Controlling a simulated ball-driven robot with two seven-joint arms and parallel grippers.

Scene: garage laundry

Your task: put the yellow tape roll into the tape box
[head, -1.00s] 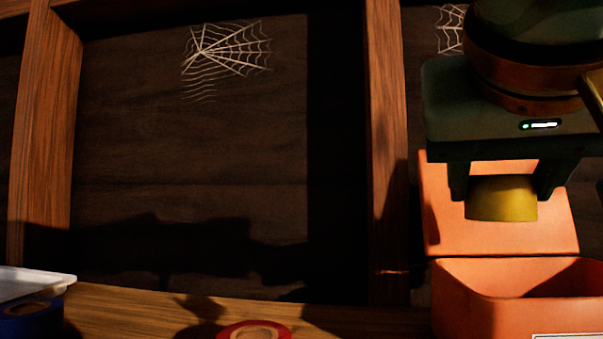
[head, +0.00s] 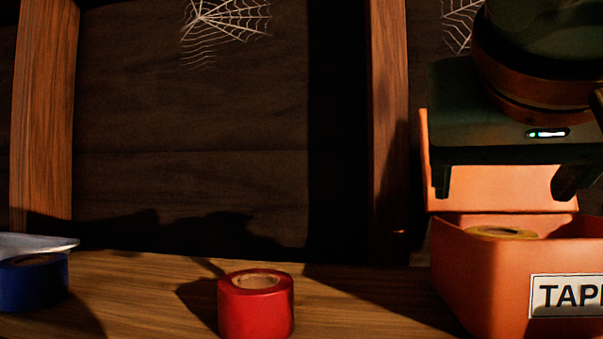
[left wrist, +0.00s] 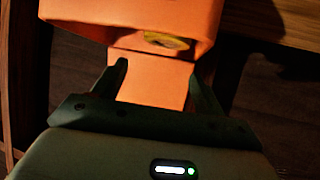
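The yellow tape roll (head: 502,232) is inside the orange tape box (head: 480,280), with only its top showing above the near rim. The roll also shows in the left wrist view (left wrist: 166,40), inside the box (left wrist: 130,20). The box's lid (head: 470,185) stands open at the back, and a "TAPE" label is on the front, cut off by the frame edge. My left gripper (head: 505,185) is open and empty, above the box and apart from the roll. Its two spread fingers also show in the left wrist view (left wrist: 160,80). My right gripper is not in view.
A red tape roll (head: 256,305) stands on the wooden surface (head: 150,285) left of the box. A blue tape roll (head: 32,285) is at the far left, beside a white object (head: 35,245). Wood between the red roll and the box is clear. A dark wall with wooden posts is behind.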

